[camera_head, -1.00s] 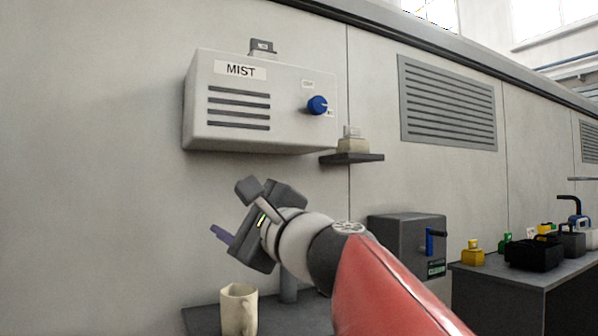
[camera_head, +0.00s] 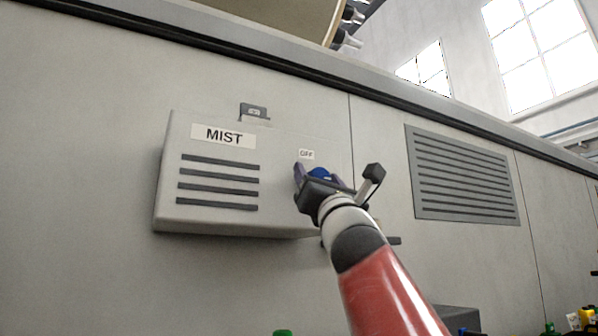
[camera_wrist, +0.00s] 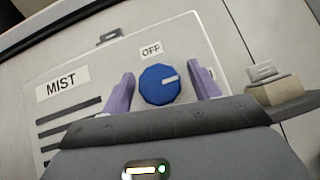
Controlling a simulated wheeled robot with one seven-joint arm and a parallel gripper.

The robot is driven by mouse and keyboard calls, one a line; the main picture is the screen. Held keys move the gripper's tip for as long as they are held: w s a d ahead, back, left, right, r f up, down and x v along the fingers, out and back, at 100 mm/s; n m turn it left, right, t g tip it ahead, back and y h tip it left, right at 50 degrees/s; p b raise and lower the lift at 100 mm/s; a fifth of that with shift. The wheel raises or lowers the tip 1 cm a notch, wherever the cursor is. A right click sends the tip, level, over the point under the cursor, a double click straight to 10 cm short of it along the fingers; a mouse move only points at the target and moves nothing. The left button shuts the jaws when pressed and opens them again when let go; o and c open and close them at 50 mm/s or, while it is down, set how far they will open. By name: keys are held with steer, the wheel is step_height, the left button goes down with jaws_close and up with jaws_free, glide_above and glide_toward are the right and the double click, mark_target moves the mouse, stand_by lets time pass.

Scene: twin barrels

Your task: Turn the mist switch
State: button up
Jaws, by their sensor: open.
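The mist switch is a round blue knob (camera_wrist: 158,85) with a pale pointer line, on the front of the white MIST box (camera_head: 216,166). In the wrist view the pointer line lies to the knob's right, and an OFF label (camera_wrist: 151,50) sits above it. My gripper (camera_head: 320,172) is in front of the knob, its two purple fingers spread to either side. In the wrist view the open fingers (camera_wrist: 162,88) show gaps to the knob. In the head view the gripper hides the knob's lower part.
A small shelf (camera_wrist: 292,106) with a beige block (camera_wrist: 270,86) is right of the box, close to my gripper. A grey vent (camera_head: 465,175) is on the wall farther right. Dark slots (camera_head: 217,182) mark the box's left side.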

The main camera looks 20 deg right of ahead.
steer(key=shift+x, duration=1)
steer(key=c, duration=1)
steer(key=shift+o, duration=0.2)
